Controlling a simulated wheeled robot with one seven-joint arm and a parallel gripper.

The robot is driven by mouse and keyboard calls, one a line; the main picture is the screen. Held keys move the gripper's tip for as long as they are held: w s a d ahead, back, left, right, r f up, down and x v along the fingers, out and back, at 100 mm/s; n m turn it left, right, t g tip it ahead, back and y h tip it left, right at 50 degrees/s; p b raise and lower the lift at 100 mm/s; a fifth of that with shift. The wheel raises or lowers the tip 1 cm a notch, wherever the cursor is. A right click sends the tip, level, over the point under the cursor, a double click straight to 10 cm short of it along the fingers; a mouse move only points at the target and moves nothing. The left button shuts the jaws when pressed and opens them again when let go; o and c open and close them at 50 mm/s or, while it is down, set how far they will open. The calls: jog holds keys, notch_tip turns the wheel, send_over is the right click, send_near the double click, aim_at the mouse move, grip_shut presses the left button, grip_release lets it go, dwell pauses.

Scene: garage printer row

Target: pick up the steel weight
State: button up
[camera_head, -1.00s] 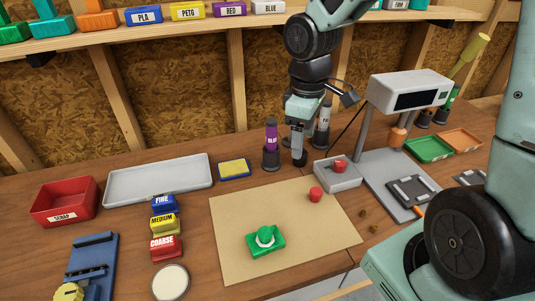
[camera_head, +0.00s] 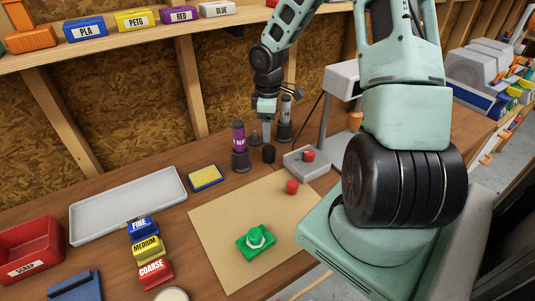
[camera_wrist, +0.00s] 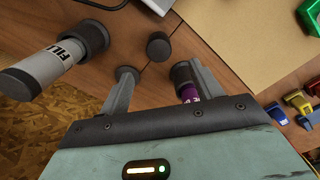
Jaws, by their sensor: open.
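A short dark cylinder (camera_head: 268,154), which looks like the steel weight, stands on the bench between the purple bottle (camera_head: 240,150) and the grey tray with a red piece. In the wrist view this cylinder (camera_wrist: 158,47) shows beyond the fingertips, between their lines and apart from both. My gripper (camera_head: 265,124) hangs above the bench behind the cylinder. In the wrist view my gripper (camera_wrist: 162,80) is open, with nothing between its fingers.
A bottle marked FILL (camera_wrist: 50,60) stands at the left in the wrist view. The purple bottle (camera_wrist: 187,82) is partly hidden behind the right finger. The grey tray (camera_head: 305,164) and brown mat (camera_head: 220,225) lie in front. The shelf (camera_head: 120,48) runs above the bench.

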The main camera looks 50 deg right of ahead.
aim_at(269, 148)
notch_tip(269, 148, down, 10)
jog(key=shift+d+p, duration=0.1)
jog(key=shift+p, duration=0.45)
jog(key=shift+c, duration=0.4)
